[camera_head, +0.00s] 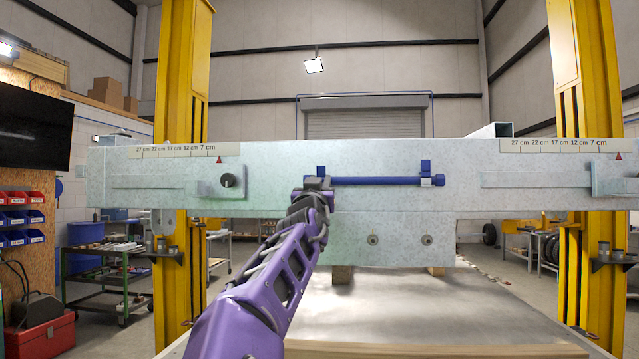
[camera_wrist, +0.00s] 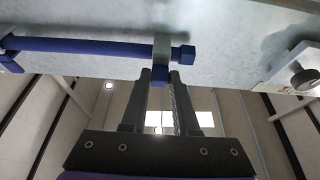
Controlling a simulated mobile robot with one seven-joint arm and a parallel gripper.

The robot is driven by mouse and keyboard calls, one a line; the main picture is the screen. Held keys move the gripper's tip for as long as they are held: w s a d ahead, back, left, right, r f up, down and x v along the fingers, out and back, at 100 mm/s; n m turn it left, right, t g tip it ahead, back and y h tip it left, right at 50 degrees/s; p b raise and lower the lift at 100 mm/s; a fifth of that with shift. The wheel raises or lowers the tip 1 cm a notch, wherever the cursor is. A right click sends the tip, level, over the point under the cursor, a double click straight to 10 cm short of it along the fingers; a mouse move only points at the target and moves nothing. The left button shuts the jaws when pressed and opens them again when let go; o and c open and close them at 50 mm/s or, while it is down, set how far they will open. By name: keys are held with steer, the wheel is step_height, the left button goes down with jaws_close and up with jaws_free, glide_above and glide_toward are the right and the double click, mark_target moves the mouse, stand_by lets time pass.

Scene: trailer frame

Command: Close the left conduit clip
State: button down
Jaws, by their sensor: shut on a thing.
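A blue conduit (camera_head: 375,181) lies level along the pale metal frame beam (camera_head: 270,240). The left conduit clip (camera_head: 321,171) is at the conduit's left end, its blue top sticking up above the conduit. My gripper (camera_head: 316,190) is in front of this clip and hides its lower part. In the wrist view, which is turned over, the clip shows as a grey band with a blue tab (camera_wrist: 160,76). The tab is between the fingertips of my gripper (camera_wrist: 160,74), which is shut on it. The clip's exact angle is hard to tell.
A second clip (camera_head: 425,168) stands at the conduit's right end. A plate with a dark round knob (camera_head: 227,181) is left of my gripper. Two round fasteners (camera_head: 373,239) sit on the lower beam. Yellow posts (camera_head: 183,90) stand at both sides.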

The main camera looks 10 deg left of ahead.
mark_target(321, 170)
steer(key=shift+r+p, duration=0.2)
steer(key=shift+p, duration=0.1)
steer(key=shift+s+r+g+p, duration=0.15)
steer(key=shift+r+g+p, duration=0.55)
steer(key=shift+p, duration=0.55)
steer(key=r+g+p, duration=0.1)
steer(key=g+p, duration=0.1)
steer(key=p, duration=0.2)
steer(key=shift+g, duration=0.3)
steer(key=shift+g+p, duration=0.85)
steer(key=shift+g, duration=0.15)
steer(key=shift+w+d+r+g, duration=0.15)
steer(key=shift+w+g, duration=0.1)
steer(key=shift+g, duration=0.35)
steer(key=shift+w+r+g, duration=0.1)
steer(key=shift+r+g, duration=0.2)
steer(key=shift+g, duration=0.6)
